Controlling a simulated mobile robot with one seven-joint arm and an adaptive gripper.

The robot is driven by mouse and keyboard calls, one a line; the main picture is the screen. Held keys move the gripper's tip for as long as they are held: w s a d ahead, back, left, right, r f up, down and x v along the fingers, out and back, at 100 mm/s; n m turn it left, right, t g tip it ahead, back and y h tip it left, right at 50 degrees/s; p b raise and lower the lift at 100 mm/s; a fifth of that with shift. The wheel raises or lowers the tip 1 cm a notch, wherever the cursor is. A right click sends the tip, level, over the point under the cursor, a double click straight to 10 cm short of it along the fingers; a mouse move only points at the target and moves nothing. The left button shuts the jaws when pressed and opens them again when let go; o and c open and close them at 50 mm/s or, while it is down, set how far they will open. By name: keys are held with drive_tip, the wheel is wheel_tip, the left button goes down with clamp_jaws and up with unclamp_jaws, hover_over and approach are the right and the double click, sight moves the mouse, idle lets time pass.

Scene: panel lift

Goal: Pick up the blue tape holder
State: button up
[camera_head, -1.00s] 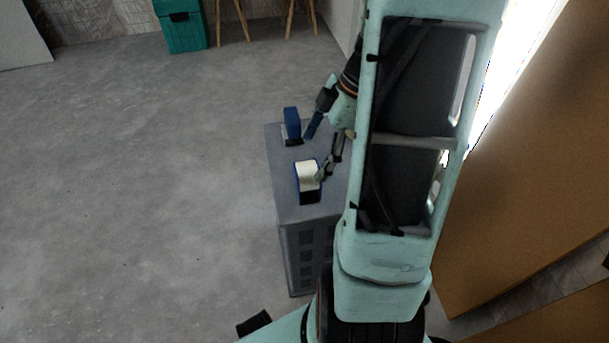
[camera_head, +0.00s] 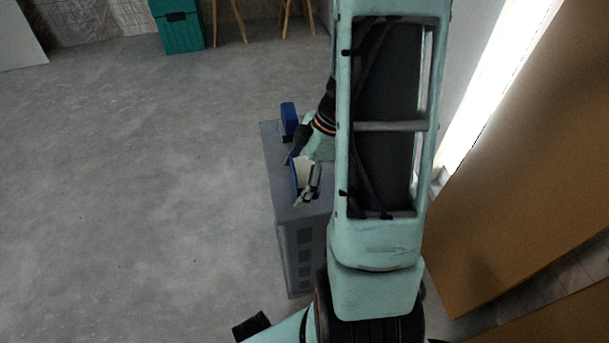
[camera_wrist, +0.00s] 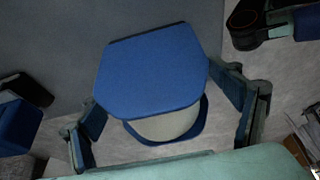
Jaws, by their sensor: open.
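The blue tape holder (camera_head: 295,178), with a white roll, stands on the grey box (camera_head: 285,215). My gripper (camera_head: 298,180) partly hides it in the head view. In the wrist view the tape holder (camera_wrist: 152,75) is near the middle, blue face towards the camera, with the white roll showing below. My gripper (camera_wrist: 163,108) is open, with one finger on each side of the holder. I cannot tell whether either finger touches it.
Another blue object (camera_head: 289,117) with a dark base stands at the box's far end. A teal crate (camera_head: 180,30) and wooden legs (camera_head: 230,20) are at the back. A brown panel (camera_head: 510,190) is at right. The floor at left is clear.

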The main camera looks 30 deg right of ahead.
drive_tip(key=c, duration=1.5)
drive_tip(key=shift+r, duration=0.2)
